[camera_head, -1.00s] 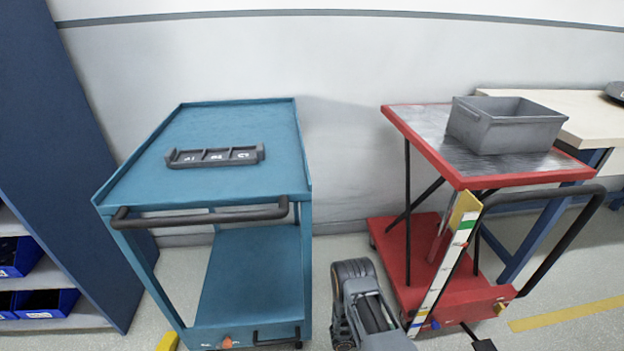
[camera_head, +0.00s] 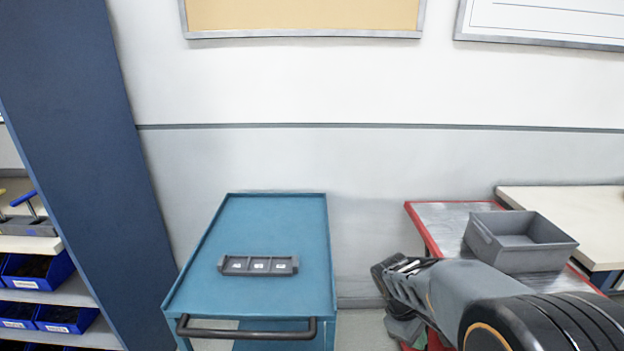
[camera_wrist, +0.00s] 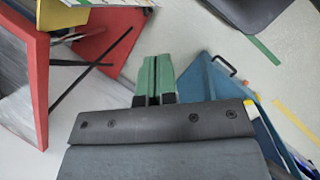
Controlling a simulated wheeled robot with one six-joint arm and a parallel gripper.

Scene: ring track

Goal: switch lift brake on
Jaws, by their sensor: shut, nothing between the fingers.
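The blue cart also shows in the head view (camera_head: 265,212) with a grey three-slot tray (camera_head: 258,265) on it. A pale bench (camera_head: 590,212) stands behind the lift. A blue shelf side (camera_head: 85,150) and blue bins (camera_head: 35,270) are at the left. Floor shows between cart and lift.

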